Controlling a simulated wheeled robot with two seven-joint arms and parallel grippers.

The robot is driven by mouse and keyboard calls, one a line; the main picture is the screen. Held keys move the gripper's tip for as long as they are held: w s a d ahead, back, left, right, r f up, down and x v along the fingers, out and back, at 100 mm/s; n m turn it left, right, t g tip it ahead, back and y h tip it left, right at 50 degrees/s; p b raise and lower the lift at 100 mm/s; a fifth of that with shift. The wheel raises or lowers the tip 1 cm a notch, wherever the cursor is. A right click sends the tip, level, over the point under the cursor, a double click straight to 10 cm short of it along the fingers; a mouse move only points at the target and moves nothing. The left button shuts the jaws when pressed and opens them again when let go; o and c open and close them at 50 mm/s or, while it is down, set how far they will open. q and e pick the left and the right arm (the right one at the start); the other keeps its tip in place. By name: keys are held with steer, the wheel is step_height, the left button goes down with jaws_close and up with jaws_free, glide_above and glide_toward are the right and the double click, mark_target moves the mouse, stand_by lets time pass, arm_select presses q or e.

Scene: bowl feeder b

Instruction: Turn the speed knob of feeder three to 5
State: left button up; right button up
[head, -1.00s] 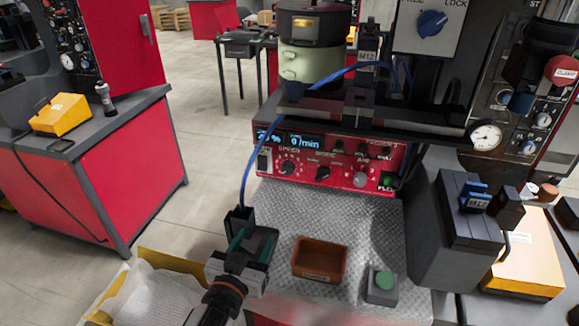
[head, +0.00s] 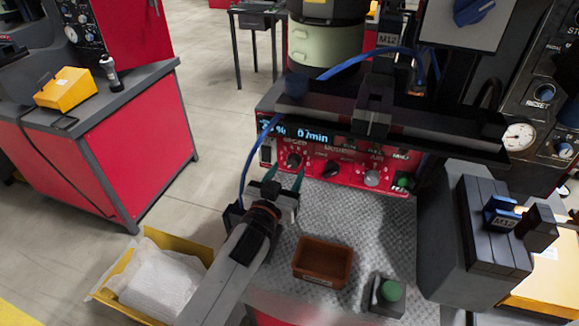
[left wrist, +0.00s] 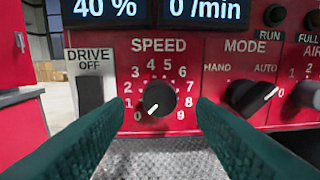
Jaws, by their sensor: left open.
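The red control panel of the feeder (head: 350,181) stands at the back of the bench. Its speed knob (left wrist: 159,99) is black and round, inside a printed 0 to 9 scale. A white mark on the knob shows at its lower left, towards 0. The knob also shows in the head view (head: 293,160). My left gripper (head: 284,176) is open and points at the panel. In the left wrist view its green fingers (left wrist: 162,112) stand left and right of the knob, apart from it and nearer the camera. My right gripper is not in view.
The display (left wrist: 155,10) reads 40 % and 0/min. The drive switch (left wrist: 90,96) and mode knob (left wrist: 250,96) flank the speed knob. A blue cable (head: 252,160) hangs beside my left gripper. A brown bin (head: 322,262) and green button (head: 390,291) are on the bench.

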mark_target(293, 161)
arm_select(q)
steer(key=shift+x, duration=1)
steer(key=shift+w+d, duration=0.1)
steer(key=shift+w, duration=0.15)
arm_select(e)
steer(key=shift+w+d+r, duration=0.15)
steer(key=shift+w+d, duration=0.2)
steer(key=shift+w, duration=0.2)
arm_select(q)
steer(key=c, duration=1)
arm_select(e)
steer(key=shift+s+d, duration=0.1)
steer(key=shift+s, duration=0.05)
